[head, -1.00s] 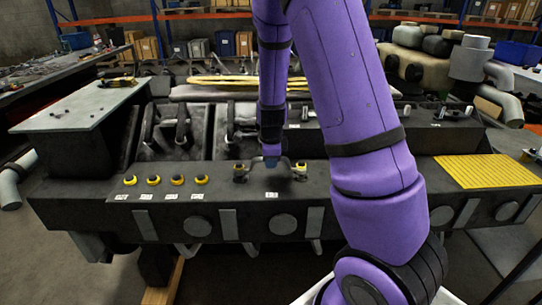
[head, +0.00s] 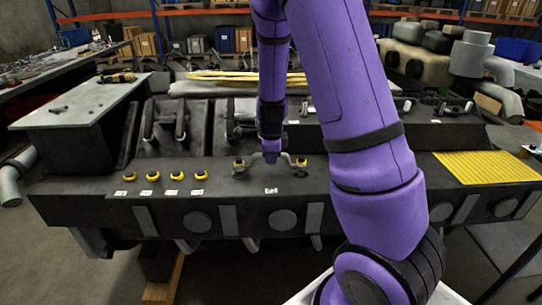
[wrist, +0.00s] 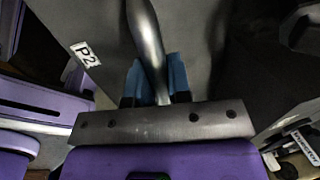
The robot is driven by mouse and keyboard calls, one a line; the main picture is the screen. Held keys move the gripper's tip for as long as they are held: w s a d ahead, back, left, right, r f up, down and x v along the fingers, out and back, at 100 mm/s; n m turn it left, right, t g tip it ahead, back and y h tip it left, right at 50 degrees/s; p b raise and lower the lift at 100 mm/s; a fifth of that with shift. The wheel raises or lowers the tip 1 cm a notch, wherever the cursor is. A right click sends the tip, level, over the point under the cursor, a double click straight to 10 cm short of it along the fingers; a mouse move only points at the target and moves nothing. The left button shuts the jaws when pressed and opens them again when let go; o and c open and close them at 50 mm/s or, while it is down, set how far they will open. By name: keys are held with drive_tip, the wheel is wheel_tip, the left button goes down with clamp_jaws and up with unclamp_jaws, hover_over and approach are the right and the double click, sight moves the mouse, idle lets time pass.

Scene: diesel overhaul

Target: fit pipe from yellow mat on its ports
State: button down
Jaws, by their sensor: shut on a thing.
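My gripper (head: 271,155) is shut on a bent grey pipe (head: 256,157) above the front deck of the dark engine block. The pipe also shows in the wrist view (wrist: 148,40), running up between the blue fingertips (wrist: 158,82). I cannot tell whether the ends are seated or just above. A white label (head: 271,190) lies in front; in the wrist view a label reads P2 (wrist: 85,53). The yellow mat (head: 485,168) at the right looks empty.
Several yellow-ringed fittings (head: 175,177) with labels stand along the deck to the left. A grey plate (head: 80,105) lies at the left end. Raised dark parts (head: 165,120) stand behind. The deck between the ports and the mat is partly hidden by my arm.

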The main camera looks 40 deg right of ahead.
drive_tip(key=shift+f, duration=0.85)
idle(0.3)
idle(0.4)
drive_tip(key=c, duration=1)
unclamp_jaws()
drive_tip(key=shift+r, duration=0.1)
drive_tip(key=r, duration=0.3)
drive_tip(key=s+r, duration=0.1)
drive_tip(key=r, duration=0.3)
drive_tip(key=a+r, duration=0.1)
drive_tip(key=r, duration=0.2)
drive_tip(key=shift+s+a+r, duration=0.1)
drive_tip(key=shift+s+r, duration=0.1)
drive_tip(key=shift+s, duration=0.15)
